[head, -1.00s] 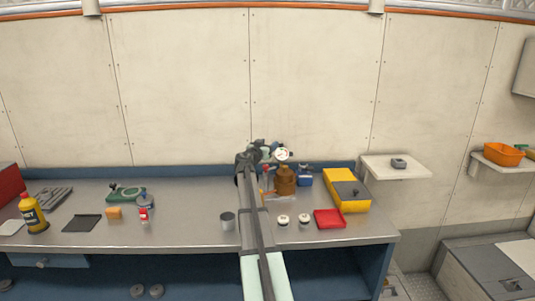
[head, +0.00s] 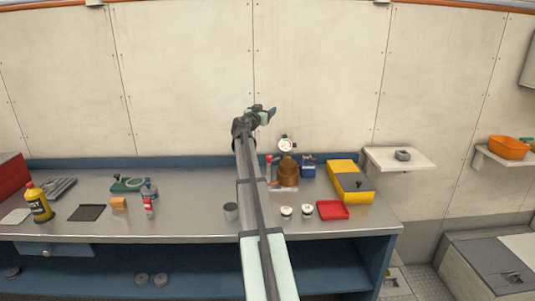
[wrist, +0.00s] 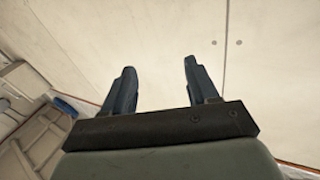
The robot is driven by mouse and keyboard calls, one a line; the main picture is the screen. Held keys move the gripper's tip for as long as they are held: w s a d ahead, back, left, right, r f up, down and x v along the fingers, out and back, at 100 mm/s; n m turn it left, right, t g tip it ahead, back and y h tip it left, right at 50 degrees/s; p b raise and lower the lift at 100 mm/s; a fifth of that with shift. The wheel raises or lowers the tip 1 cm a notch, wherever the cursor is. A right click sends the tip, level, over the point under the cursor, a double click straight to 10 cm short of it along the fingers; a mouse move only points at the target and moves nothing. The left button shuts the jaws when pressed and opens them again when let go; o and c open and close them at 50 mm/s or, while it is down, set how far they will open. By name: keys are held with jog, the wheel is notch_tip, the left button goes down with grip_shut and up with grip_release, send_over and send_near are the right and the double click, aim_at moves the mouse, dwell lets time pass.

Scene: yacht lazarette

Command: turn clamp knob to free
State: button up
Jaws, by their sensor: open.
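My gripper (head: 270,114) is raised in front of the back wall, above the bench and up and left of a white dial gauge (head: 285,145). In the wrist view my gripper (wrist: 158,75) has its two dark fingers apart with nothing between them, only wall beyond. The dial gauge stands above a brown block-like body (head: 288,170) on the bench. A red-topped post (head: 268,163) stands just left of it. I cannot tell which part is the clamp knob; it is too small or hidden.
On the bench (head: 190,219), a yellow box (head: 345,172), red tray (head: 333,210), blue item (head: 308,170) and grey cup (head: 231,211) stand near the brown body. A yellow bottle (head: 38,203) and green tool (head: 130,184) are left. Space above the bench is free.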

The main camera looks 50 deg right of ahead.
notch_tip(320, 180, up, 4)
jog(key=w+d+r+m+g+y, duration=0.1)
jog(key=w+d+m, duration=0.1)
jog(key=m, duration=0.1)
jog(key=m+g+y, duration=0.5)
jog(key=g+y, duration=0.2)
jog(key=y, duration=0.6)
send_near(269, 157)
jog(key=x, duration=0.8)
jog(key=shift+w+d+f, duration=0.1)
jog(key=shift+w+d, duration=0.05)
jog(key=shift+d, duration=0.05)
jog(key=c, duration=1)
